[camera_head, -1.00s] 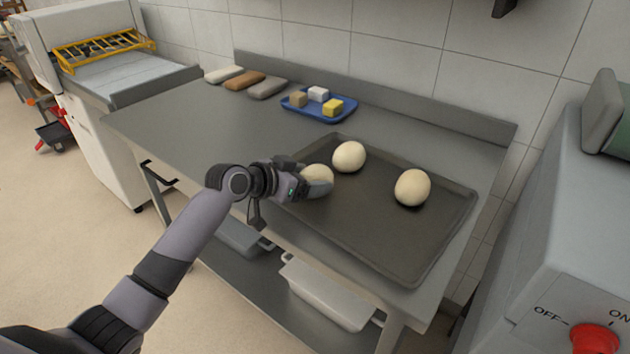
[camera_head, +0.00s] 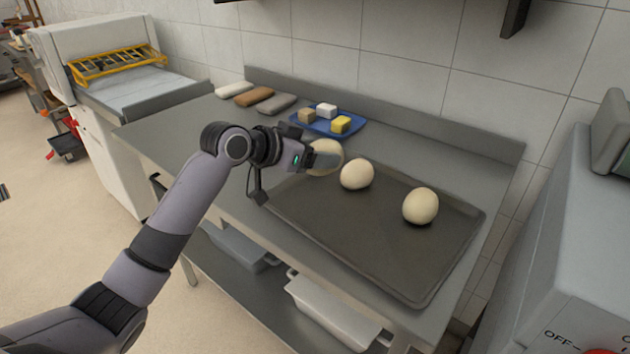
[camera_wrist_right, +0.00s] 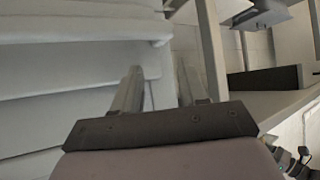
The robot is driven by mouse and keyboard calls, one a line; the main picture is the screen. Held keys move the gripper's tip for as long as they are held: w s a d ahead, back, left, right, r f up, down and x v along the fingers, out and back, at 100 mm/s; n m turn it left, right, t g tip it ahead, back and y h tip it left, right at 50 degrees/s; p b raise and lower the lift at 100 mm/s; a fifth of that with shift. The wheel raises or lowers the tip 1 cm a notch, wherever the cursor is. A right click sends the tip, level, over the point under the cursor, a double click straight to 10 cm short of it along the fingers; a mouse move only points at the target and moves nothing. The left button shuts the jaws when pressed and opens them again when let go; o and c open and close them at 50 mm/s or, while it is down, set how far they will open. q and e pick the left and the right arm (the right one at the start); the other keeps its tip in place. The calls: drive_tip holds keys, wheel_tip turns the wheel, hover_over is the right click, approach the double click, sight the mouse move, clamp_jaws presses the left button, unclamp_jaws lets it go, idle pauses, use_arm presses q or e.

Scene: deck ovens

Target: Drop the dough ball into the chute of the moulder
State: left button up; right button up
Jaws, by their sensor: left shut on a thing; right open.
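My left gripper (camera_head: 322,160) is shut on a pale dough ball (camera_head: 327,151) and holds it above the back left part of the dark baking tray. The finger covers part of this ball. Two more dough balls rest on the tray, one near the middle (camera_head: 357,174) and one at the right (camera_head: 420,206). My right gripper (camera_wrist_right: 158,90) shows in the right wrist view with its two fingers apart and nothing between them. A grey machine (camera_head: 560,240) with an OFF label stands at the right; I cannot tell whether it is the moulder, and no chute shows.
The dark tray (camera_head: 385,255) lies on a steel table (camera_head: 180,125). A blue tray (camera_head: 350,131) with small blocks and several long bars (camera_head: 255,97) lie at the back. A machine with a yellow guard (camera_head: 115,62) stands at the left. Metal bins (camera_head: 330,310) sit on the lower shelf.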

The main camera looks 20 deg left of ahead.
use_arm(q)
wheel_tip(320, 180, up, 10)
drive_tip(key=shift+f, duration=0.2)
idle(0.3)
